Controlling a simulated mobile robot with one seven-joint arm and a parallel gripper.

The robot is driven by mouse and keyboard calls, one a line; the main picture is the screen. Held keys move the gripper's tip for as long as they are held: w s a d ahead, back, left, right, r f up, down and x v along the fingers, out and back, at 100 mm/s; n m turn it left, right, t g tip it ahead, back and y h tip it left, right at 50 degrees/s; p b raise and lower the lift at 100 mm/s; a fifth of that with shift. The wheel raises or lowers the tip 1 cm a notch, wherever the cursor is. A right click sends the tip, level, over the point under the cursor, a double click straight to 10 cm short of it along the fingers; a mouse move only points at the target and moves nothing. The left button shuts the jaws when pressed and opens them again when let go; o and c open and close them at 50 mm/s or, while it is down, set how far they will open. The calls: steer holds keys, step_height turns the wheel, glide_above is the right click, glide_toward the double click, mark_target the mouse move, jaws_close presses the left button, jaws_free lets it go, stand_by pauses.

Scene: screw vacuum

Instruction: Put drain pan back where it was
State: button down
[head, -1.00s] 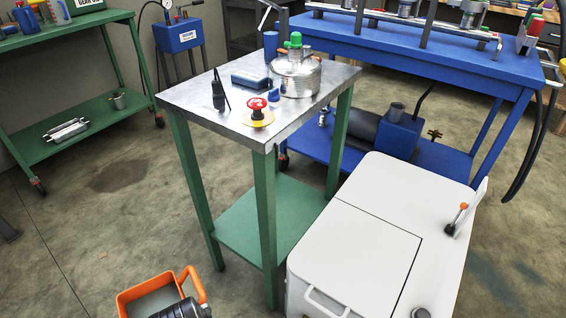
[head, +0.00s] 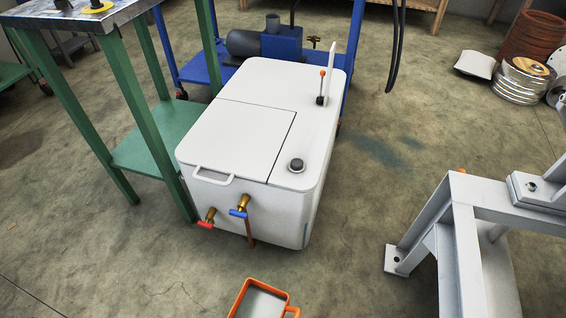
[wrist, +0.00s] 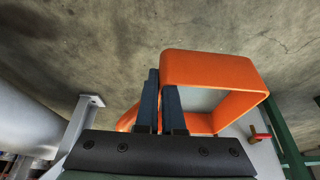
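The drain pan (head: 239,298) is an orange, open, box-like tray with a pale grey inside, partly cut off at the bottom edge of the head view. In the wrist view the orange drain pan (wrist: 208,68) fills the upper middle, hanging above the concrete floor. My gripper (wrist: 161,80) has its two dark fingers close together at the pan's orange handle part, which shows behind and beside them. It is shut on the pan; the exact contact is partly hidden by the fingers. My gripper is below the edge of the head view.
A white cabinet (head: 245,90) stands ahead, with a red-handled valve (head: 207,220) and a blue-handled valve (head: 239,211) low on its front. A green-legged table (head: 123,100) is at left. A grey steel frame (head: 465,235) is at right. Floor (head: 345,215) between is clear.

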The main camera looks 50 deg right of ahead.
steer(key=s+f+m+b, duration=0.1)
steer(key=s+f+b, duration=0.1)
steer(key=f, duration=0.2)
steer(key=s+f+m+b, duration=0.1)
steer(key=s+f+b, duration=0.1)
steer(key=f, duration=0.2)
steer(key=s+d+f+m+g+b, duration=0.1)
steer(key=s+f+b, duration=0.1)
steer(key=f, duration=0.3)
steer(key=shift+s, duration=0.6)
step_height(320, 180, down, 4)
steer(key=b, duration=0.3)
steer(key=shift+r, duration=0.15)
steer(key=c, duration=1)
jaws_free()
steer(key=shift+c, duration=0.2)
steer(key=shift+r, duration=0.1)
steer(key=p+v, duration=0.7)
steer(key=v, duration=0.5)
steer(key=shift+a+p, duration=0.2)
steer(key=shift+p, duration=0.2)
